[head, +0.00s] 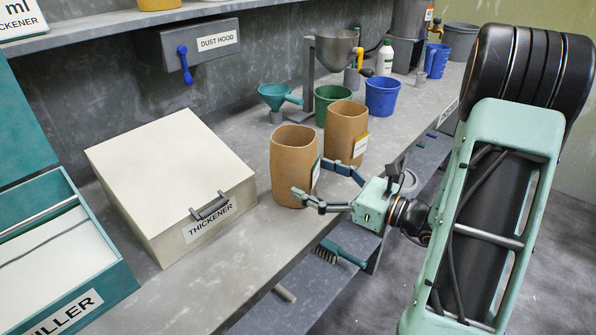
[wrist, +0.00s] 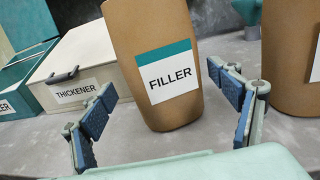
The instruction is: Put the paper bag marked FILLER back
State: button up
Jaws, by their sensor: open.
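The brown paper bag marked FILLER (head: 293,160) stands upright on the grey bench, right of the THICKENER bin. In the wrist view the FILLER bag (wrist: 148,35) faces me with its teal-and-white label. My gripper (head: 313,182) is open at the front of the bag. In the wrist view my gripper's fingers (wrist: 165,110) are spread to either side of the bag's lower part, with gaps showing. A second brown bag (head: 347,128) stands just behind and to the right; its label is too small to read.
The closed cream THICKENER bin (head: 155,165) and the open teal FILLER bin (head: 100,288) stand to the left. A teal funnel (head: 275,95), green pail (head: 331,98) and blue pail (head: 382,95) stand behind. A brush (head: 340,254) lies on the lower shelf.

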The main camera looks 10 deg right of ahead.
jog(key=v, duration=0.6)
jog(key=shift+s+d, duration=0.2)
